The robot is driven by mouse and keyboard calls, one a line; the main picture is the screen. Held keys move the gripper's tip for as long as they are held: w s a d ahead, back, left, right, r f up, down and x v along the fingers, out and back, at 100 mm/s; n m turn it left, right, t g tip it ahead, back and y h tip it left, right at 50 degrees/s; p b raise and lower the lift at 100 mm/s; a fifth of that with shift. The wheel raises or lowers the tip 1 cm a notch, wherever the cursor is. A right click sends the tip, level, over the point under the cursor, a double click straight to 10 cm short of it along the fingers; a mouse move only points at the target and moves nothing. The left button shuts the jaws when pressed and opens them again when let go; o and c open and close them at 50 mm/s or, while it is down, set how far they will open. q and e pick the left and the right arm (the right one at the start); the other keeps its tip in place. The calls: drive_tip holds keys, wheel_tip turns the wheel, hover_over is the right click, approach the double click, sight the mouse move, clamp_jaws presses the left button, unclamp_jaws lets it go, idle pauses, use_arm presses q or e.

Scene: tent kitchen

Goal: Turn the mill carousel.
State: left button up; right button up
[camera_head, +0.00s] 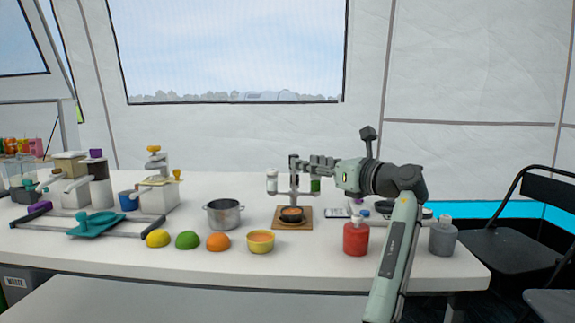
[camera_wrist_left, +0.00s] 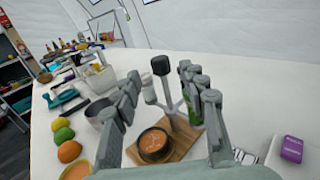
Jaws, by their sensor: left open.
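The mill carousel (camera_head: 293,187) stands upright on a wooden board (camera_head: 278,225) near the middle of the table. Its side arms carry a white mill (camera_head: 271,183) and a green mill (camera_head: 315,186). A dark bowl with orange-brown food (camera_head: 292,213) sits on the board below. My left gripper (camera_head: 298,164) reaches in from the right at the height of the carousel's top. In the left wrist view its fingers are spread, with the carousel's dark top knob (camera_wrist_left: 160,65) appearing between them. I cannot tell whether a finger touches it. My right gripper is not in view.
A pot (camera_head: 223,213), a yellow bowl (camera_head: 260,242) and coloured domes (camera_head: 187,240) stand left of the board. A red bottle (camera_head: 356,238) and a grey bottle (camera_head: 443,237) stand to the right, near my arm. Containers and a teal-handled frame (camera_head: 96,224) fill the far left.

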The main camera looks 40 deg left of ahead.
sight(294, 173)
use_arm(q)
drive_tip(key=x, duration=0.5)
drive_tip(key=shift+w+a, duration=0.15)
drive_tip(key=shift+a, duration=0.2)
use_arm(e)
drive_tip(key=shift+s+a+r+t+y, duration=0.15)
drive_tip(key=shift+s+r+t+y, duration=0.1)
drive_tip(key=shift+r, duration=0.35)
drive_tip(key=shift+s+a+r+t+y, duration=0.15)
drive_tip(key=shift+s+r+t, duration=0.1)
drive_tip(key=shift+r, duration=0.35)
use_arm(q)
clamp_jaws()
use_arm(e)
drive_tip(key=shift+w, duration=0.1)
